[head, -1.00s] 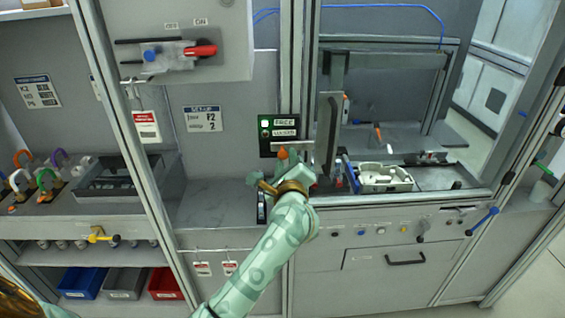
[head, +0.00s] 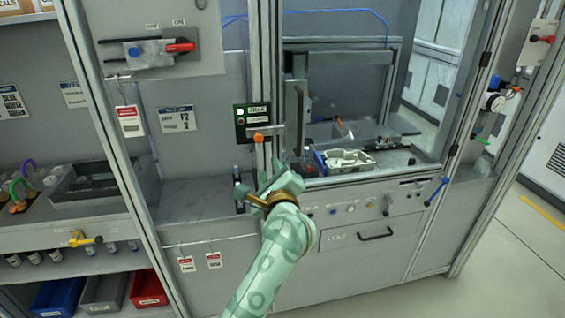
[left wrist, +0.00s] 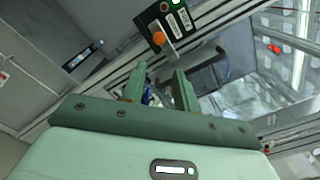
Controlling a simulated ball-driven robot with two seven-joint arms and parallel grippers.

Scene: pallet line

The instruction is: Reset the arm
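My left arm enters from the bottom of the head view, and its green gripper (head: 281,176) is in front of the cabinet, just below the orange-knobbed lever (head: 258,137). In the left wrist view the two fingers (left wrist: 159,78) stand apart with nothing held between them. The same orange knob (left wrist: 159,38) shows beyond the fingertips, apart from them. The lever sits by a dark panel (head: 253,121) with a small label and lights. My right gripper is not in view.
A cabinet bay right of the gripper holds a pale tray (head: 347,161). An upright door handle (head: 299,118) and frame posts are close by. A red-handled switch (head: 180,47) is upper left. Blue (head: 56,297) and red (head: 147,288) bins sit low left. Open floor is at right.

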